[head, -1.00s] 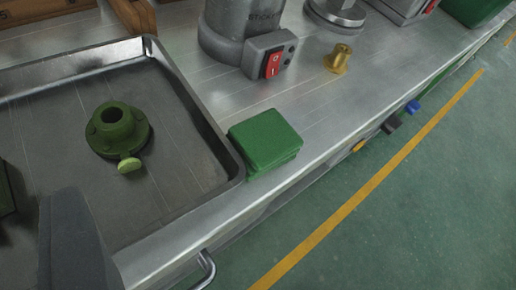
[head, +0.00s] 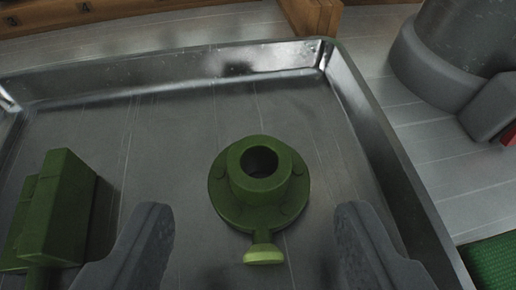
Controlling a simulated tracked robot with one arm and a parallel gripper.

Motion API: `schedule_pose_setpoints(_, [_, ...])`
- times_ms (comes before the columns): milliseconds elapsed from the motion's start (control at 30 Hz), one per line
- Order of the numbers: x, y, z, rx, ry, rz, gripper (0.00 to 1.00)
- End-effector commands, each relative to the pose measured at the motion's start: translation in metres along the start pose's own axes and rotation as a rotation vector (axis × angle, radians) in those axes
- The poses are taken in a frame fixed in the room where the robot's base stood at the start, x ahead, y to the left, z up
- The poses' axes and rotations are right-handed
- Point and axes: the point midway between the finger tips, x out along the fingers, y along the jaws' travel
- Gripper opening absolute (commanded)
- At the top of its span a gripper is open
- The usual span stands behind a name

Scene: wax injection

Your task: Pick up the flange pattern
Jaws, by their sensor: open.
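The flange pattern (head: 262,178) is a dark green round flange with a raised hollow neck. A short stem with a lighter green round end (head: 263,254) sticks out from it toward me. It sits flat on the floor of a grey metal tray (head: 388,150), right of the tray's middle. My gripper (head: 252,232) is open and empty, with one grey finger on each side at the bottom of the view. The flange pattern lies ahead of the gap between the fingers, and neither finger appears to touch it.
A green blocky pattern (head: 57,210) stands in the tray at the left, close to my left finger. The tray's raised walls run along the back and right.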

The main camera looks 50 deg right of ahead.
Motion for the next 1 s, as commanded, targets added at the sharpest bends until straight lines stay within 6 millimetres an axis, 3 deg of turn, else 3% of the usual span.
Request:
schedule_pose_setpoints(233, [0.035, 0.001, 0.002, 0.0, 0.002, 0.002, 0.54])
schedule_pose_setpoints(567, [0.042, 0.001, 0.002, 0.0, 0.001, 0.0, 0.54])
schedule_pose_setpoints(600, [0.042, 0.001, 0.002, 0.0, 0.0, 0.0, 0.51])
schedule_pose_setpoints(700, [0.042, 0.001, 0.002, 0.0, 0.0, 0.0, 0.28])
schedule_pose_setpoints(1000, [0.042, 0.0, 0.002, -0.001, 0.0, 0.0, 0.28])
